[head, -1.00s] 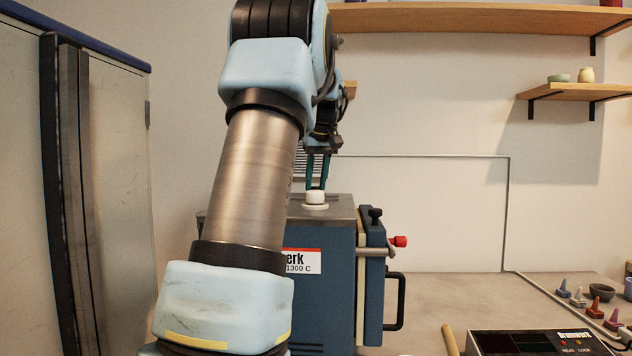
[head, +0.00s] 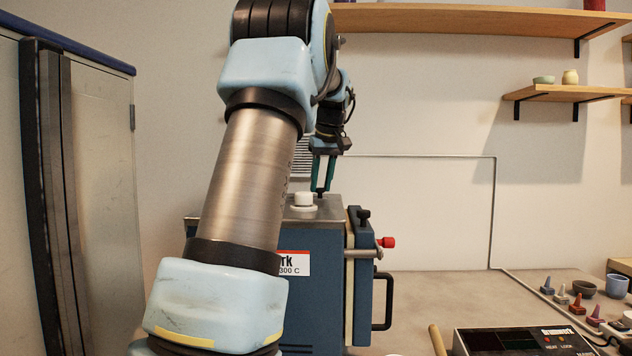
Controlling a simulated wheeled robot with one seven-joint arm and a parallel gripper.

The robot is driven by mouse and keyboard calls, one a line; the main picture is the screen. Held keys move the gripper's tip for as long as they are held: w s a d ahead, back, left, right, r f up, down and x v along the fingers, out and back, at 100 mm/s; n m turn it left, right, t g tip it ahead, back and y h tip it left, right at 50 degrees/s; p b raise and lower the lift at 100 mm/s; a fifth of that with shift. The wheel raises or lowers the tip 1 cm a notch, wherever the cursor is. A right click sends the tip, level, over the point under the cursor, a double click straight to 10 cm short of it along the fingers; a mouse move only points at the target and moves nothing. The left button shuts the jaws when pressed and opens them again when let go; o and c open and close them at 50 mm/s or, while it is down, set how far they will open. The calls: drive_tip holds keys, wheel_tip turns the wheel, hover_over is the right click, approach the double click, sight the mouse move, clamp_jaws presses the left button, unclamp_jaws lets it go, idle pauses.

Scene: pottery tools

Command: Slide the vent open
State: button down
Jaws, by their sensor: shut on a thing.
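The blue kiln (head: 325,240) stands on the bench, partly behind my arm, with a grey metal top (head: 330,212). A white round plug (head: 303,199) sits on that top. My gripper (head: 321,190), with its teal fingers pointing down, is over the top just right of and behind the plug. It is shut on a small dark knob (head: 320,195) low at the top's surface, which looks like the vent's handle. The fingers hide most of the knob. I cannot see the vent opening or tell how far it is slid.
The kiln's right side has a red-tipped latch (head: 387,242) and a black door handle (head: 383,302). A control box (head: 530,341), a wooden-handled tool (head: 437,340) and small cones (head: 578,304) lie on the bench at right. A cabinet (head: 100,200) stands at left. Shelves hang above.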

drive_tip(key=c, duration=0.6)
unclamp_jaws()
drive_tip(key=shift+d, duration=0.2)
drive_tip(key=v, duration=1)
drive_tip(key=shift+s+r+b, duration=0.2)
drive_tip(key=shift+r+b, duration=0.15)
drive_tip(key=shift+b, duration=0.05)
